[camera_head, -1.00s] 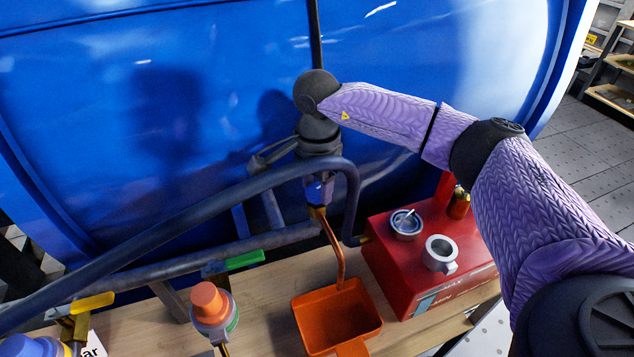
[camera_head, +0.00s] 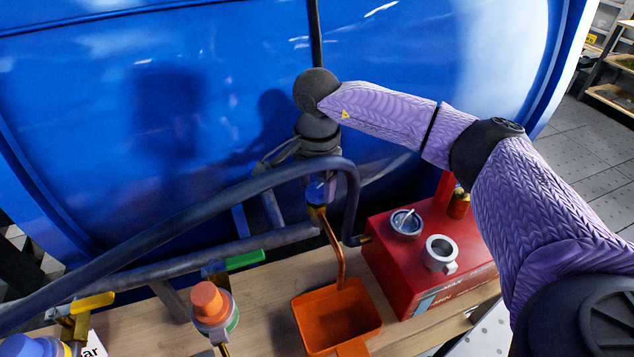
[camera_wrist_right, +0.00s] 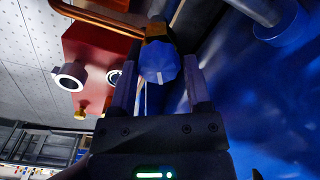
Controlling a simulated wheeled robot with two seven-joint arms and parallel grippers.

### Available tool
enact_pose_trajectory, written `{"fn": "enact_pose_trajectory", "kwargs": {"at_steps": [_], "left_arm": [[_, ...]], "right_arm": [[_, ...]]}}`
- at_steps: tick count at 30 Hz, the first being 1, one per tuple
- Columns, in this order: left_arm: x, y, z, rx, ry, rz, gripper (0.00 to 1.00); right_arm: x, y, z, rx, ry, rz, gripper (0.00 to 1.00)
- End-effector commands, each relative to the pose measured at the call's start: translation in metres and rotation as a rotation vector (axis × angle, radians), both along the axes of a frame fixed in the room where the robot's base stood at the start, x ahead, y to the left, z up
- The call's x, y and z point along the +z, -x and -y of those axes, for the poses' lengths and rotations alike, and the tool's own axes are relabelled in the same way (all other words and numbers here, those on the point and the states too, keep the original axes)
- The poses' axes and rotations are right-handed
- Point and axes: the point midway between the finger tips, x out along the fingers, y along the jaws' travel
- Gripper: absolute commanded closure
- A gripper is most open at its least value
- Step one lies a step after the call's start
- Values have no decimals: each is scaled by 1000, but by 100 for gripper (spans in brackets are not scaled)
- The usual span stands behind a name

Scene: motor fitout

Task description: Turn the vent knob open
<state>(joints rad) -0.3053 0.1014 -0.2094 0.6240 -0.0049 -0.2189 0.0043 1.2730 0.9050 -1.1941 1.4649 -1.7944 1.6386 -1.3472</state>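The vent knob (camera_wrist_right: 158,62) is a blue faceted knob with a white mark, on a brass fitting with a copper pipe. In the head view the blue knob (camera_head: 316,191) is partly hidden under my right wrist. My right gripper (camera_wrist_right: 160,66) has one finger on each side of the knob, and both seem to touch it. In the head view my right gripper (camera_head: 318,176) reaches down from above in front of the blue tank, its fingers mostly hidden. My left gripper is not in view.
A thick dark hose (camera_head: 190,215) arches close by the knob. The copper pipe (camera_head: 337,255) runs down to an orange tray (camera_head: 338,350). A red box (camera_head: 400,262) with cups stands to the right. Green (camera_head: 246,260) and yellow (camera_head: 92,303) levers are at left. The blue tank (camera_head: 420,60) stands behind.

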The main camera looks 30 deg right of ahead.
Motion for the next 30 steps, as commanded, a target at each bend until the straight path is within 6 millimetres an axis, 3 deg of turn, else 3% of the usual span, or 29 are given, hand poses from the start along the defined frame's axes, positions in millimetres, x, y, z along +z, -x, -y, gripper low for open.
{"fn": "enact_pose_trajectory", "kwargs": {"at_steps": [1,3,12,24,30], "left_arm": [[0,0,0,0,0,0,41],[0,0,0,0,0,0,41],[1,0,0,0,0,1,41],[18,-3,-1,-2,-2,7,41],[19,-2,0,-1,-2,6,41]], "right_arm": [[0,0,0,0,0,-1,24],[-1,0,0,0,1,-2,10],[2,1,0,0,1,-4,10],[90,0,0,0,1,0,10],[99,1,0,0,1,-4,10]]}}
